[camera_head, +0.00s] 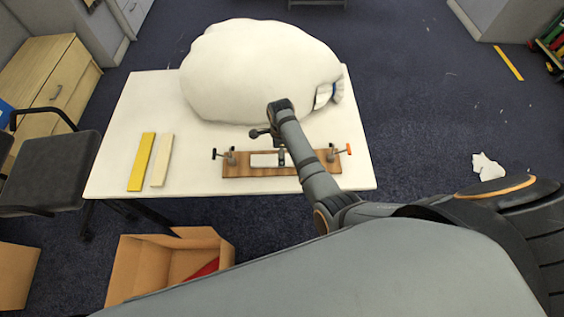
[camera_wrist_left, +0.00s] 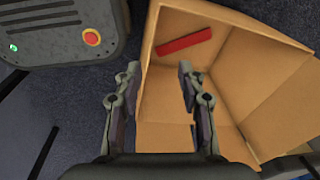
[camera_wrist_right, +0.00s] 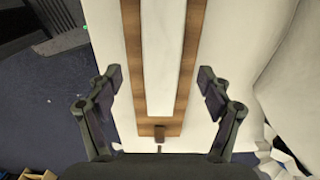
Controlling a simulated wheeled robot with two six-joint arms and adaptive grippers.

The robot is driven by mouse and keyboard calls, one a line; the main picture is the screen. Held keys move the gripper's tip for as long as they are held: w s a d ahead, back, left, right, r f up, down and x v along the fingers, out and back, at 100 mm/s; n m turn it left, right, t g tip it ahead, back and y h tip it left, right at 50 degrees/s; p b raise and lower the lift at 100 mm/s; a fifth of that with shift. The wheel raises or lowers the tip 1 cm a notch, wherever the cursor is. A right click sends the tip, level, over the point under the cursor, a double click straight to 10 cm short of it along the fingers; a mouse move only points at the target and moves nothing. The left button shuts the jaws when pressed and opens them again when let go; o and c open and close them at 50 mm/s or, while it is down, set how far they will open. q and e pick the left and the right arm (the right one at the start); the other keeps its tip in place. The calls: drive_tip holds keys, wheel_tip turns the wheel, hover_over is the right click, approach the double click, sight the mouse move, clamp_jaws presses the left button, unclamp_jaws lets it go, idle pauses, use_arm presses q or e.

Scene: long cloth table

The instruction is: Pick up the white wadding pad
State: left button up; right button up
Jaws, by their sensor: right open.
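A white flat pad (camera_head: 266,160) lies lengthwise on a brown wooden board (camera_head: 232,171) on the table. In the right wrist view the pad (camera_wrist_right: 163,50) runs up the middle of the board (camera_wrist_right: 132,50). My right gripper (camera_wrist_right: 161,77) is open, with one finger to each side of the board in that view and nothing between them. In the head view my right arm hides part of the board. My left gripper (camera_wrist_left: 158,75) is open and empty in the left wrist view, by a cardboard box. It is not seen in the head view.
A large white bulging bundle (camera_head: 255,70) fills the table's back. Clamps stand at the board's ends, one with an orange tip (camera_head: 349,149). Yellow (camera_head: 142,162) and cream (camera_head: 162,160) strips lie left. The cardboard box (camera_wrist_left: 275,70) holds a red piece (camera_wrist_left: 186,41).

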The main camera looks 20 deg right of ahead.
use_arm(q)
wheel_tip(320, 180, down, 7)
drive_tip(key=b, duration=0.5)
drive_tip(key=shift+r+b, duration=0.2)
drive_tip(key=shift+b, duration=0.2)
use_arm(e)
drive_tip(key=f, duration=0.5)
drive_tip(key=shift+w+d+f, duration=0.1)
drive_tip(key=shift+d+f, duration=0.05)
drive_tip(key=shift+d, duration=0.05)
use_arm(q)
drive_tip(key=shift+r, duration=0.2)
use_arm(e)
drive_tip(key=shift+r, duration=0.2)
drive_tip(key=c, duration=1)
drive_tip(key=shift+c, duration=0.2)
drive_tip(key=shift+r, duration=0.1)
